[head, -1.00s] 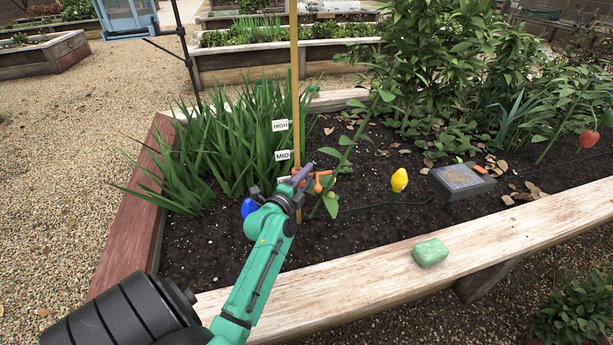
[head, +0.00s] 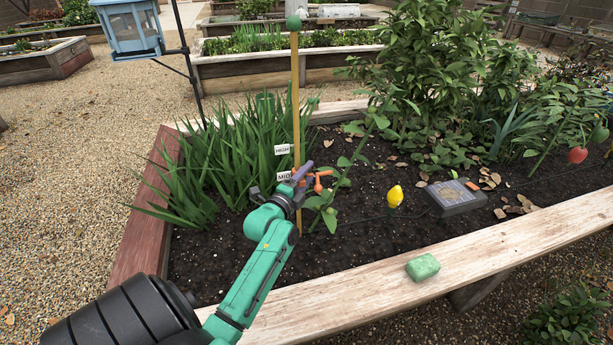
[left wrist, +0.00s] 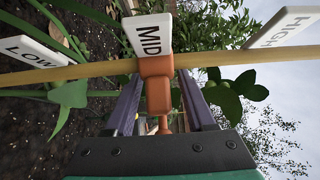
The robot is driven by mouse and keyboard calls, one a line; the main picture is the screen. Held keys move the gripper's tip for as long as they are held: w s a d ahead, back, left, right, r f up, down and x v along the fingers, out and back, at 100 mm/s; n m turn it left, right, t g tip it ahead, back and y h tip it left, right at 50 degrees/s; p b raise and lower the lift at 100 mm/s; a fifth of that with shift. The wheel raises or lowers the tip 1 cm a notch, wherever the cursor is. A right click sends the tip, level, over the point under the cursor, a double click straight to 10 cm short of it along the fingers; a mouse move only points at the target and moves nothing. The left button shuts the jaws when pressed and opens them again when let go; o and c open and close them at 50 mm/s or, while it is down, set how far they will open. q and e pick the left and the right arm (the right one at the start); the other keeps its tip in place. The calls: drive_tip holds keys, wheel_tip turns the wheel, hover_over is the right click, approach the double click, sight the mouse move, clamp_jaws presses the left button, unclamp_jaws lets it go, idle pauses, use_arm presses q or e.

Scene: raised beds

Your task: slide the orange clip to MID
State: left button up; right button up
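The orange clip (head: 321,181) sits on the tall wooden stake (head: 296,100), level with the MID label (head: 285,176). In the left wrist view the clip (left wrist: 157,88) is on the stake right beside the MID label (left wrist: 148,36). The HIGH label (head: 283,149) is above; the LOW label (left wrist: 32,51) shows only in the left wrist view. My left gripper (head: 308,182) is at the clip, its purple fingers on either side of it. A narrow gap shows between the clip and the right-hand finger; contact with the other is unclear. My right gripper is out of view.
Strappy green leaves (head: 210,165) stand left of the stake and a leafy stem (head: 335,200) right of it. A yellow bulb (head: 395,196), a grey panel box (head: 457,196) and a green block (head: 422,267) on the bed's wooden rim (head: 510,245) are farther right.

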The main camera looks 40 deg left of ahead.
use_arm(q)
drive_tip(key=shift+s, duration=0.1)
drive_tip(key=s+d+p, duration=0.2)
drive_tip(key=s, duration=1.2)
drive_tip(key=shift+d, duration=0.3)
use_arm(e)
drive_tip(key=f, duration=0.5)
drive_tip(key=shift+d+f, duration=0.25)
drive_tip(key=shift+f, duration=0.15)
use_arm(q)
drive_tip(key=shift+s+f, duration=0.1)
